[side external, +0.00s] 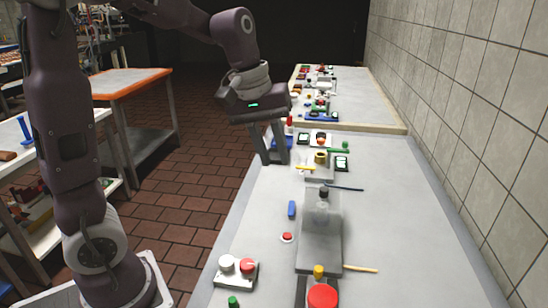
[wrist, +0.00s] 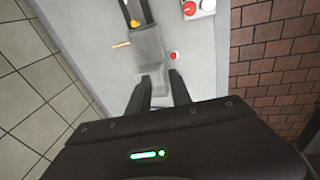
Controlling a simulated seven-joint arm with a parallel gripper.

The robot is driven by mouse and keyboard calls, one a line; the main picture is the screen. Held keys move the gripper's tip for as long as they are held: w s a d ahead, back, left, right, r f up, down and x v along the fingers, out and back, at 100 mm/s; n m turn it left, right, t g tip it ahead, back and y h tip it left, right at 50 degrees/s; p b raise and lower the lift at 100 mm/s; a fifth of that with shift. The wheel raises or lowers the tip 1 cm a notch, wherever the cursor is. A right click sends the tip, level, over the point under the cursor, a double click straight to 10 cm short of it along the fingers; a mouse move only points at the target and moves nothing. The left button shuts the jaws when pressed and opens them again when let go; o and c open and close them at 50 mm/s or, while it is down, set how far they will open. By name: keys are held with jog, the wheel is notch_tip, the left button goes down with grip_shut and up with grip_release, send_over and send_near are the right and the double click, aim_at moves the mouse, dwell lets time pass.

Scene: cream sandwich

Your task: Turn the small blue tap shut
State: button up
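I cannot pick out a blue tap for certain. In the side view a small blue piece (side external: 292,209) lies on the grey table, left of a grey block with a clear upright panel. Another blue patch (side external: 289,143) shows around my gripper's fingers, partly hidden by them. My gripper (side external: 275,160) points down over the table's left edge, behind the small blue piece as seen from the side. In the wrist view its two fingers (wrist: 159,92) stand apart with nothing held between them. No blue thing shows clearly in the wrist view.
The grey block (side external: 320,250) stands mid-table, with a red button (side external: 287,237) on its left. A box with white and red knobs (side external: 237,270) is at the front left. Yellow (side external: 360,268) and dark blue (side external: 345,188) sticks lie at right. The table's right side is clear.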

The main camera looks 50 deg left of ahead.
jog(key=w+a+f+g, duration=0.1)
jog(key=w+a+f, duration=0.45)
jog(key=w, duration=0.25)
jog(key=n+g+y, duration=0.1)
jog(key=g, duration=0.1)
send_over(292, 204)
notch_tip(292, 204, down, 12)
jog(key=shift+a+f, duration=0.1)
notch_tip(292, 204, down, 6)
jog(key=shift+r, duration=0.1)
jog(key=shift+f, duration=0.6)
grip_shut()
